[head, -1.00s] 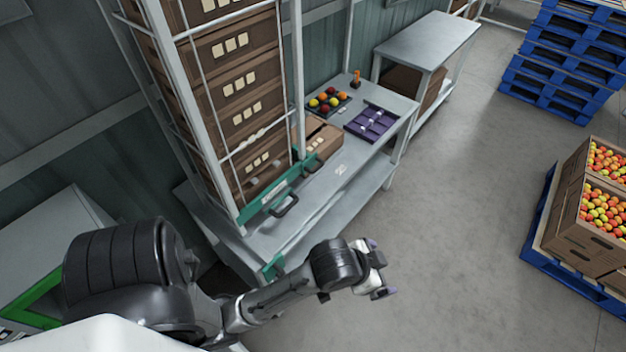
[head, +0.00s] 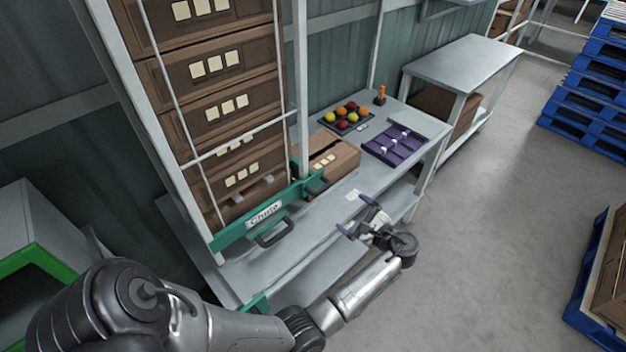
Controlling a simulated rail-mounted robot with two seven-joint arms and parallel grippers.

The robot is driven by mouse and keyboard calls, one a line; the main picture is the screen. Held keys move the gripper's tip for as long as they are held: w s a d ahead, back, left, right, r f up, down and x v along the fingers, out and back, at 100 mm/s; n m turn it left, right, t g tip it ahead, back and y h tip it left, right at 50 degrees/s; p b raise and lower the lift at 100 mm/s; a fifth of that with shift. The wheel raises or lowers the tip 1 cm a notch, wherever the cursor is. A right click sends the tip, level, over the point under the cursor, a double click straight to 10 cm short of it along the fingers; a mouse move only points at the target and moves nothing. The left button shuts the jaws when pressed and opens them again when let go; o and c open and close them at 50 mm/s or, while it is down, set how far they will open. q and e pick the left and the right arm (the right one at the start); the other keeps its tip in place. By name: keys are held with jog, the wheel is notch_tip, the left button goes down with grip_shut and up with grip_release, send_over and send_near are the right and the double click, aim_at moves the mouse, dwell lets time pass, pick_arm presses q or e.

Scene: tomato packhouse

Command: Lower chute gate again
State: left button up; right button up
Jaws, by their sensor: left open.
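The chute gate (head: 238,228) is a green bar labelled "Chuta" or similar, across the foot of the chute's stack of brown boxes (head: 240,180). A dark handle (head: 275,232) sticks out from its front, and a second dark handle (head: 316,187) shows near its right end. The bar crosses in front of the lowest box; I cannot tell its exact height above the bench. My left gripper (head: 357,216) is open and empty over the bench's front edge, right of the handles and apart from them, fingers pointing left. My right gripper is not in view.
A brown box (head: 335,160) sits on the grey bench (head: 330,205) just right of the chute post. Farther back are a dark tray of fruit (head: 336,127), a purple tray (head: 385,155) and an orange-topped item (head: 380,95). Blue pallets (head: 590,100) stand at right.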

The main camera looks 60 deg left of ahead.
pick_arm(q)
jog(key=s+a+m, duration=0.2)
jog(key=a, duration=0.4)
jog(key=s+a+r+m+y, duration=0.1)
jog(key=s+a+m, duration=0.1)
jog(key=a, duration=0.5)
jog(key=shift+s+r+m+g, duration=0.15)
jog(key=shift+s+m+g, duration=0.15)
jog(key=shift+m, duration=0.5)
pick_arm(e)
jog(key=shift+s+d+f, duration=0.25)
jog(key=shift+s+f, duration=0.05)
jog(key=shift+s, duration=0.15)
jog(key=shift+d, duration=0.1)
pick_arm(q)
jog(key=shift+c, duration=0.8)
jog(key=c, duration=0.8)
notch_tip(320, 180, down, 10)
jog(key=b, duration=0.3)
jog(key=shift+f+b, duration=0.2)
jog(key=shift+b, duration=0.2)
jog(key=shift+f, duration=0.35)
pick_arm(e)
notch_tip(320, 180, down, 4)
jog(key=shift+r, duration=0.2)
